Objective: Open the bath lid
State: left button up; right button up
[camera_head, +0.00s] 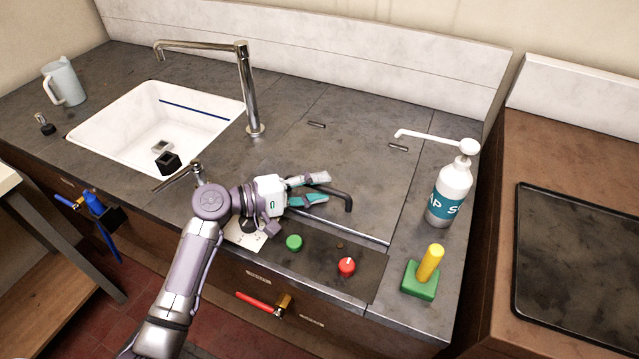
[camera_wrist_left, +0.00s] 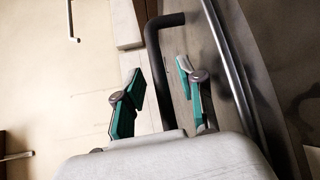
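The bath lid (camera_head: 360,165) is a dark grey panel flush in the counter, lying closed, with two small dark hinges at its back edge. Its black bar handle (camera_head: 347,201) is near the front edge. My left gripper (camera_head: 318,188) is open at the handle, its teal-padded fingers apart. In the left wrist view the handle (camera_wrist_left: 152,65) runs between the two fingers (camera_wrist_left: 158,75), with gaps visible on both sides. The part of the handle near the palm is partly hidden in the head view. My right gripper is not in view.
A soap pump bottle (camera_head: 449,192) stands right of the lid, with a green block with a yellow peg (camera_head: 424,273) in front of it. Green (camera_head: 294,242) and red (camera_head: 347,266) knobs sit on the front panel. A sink (camera_head: 150,125) and tap (camera_head: 248,90) are left.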

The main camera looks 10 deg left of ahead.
pick_arm(q)
jog(key=shift+w+d+f, duration=0.1)
jog(key=shift+w+d, duration=0.05)
jog(key=shift+d, duration=0.15)
grip_shut()
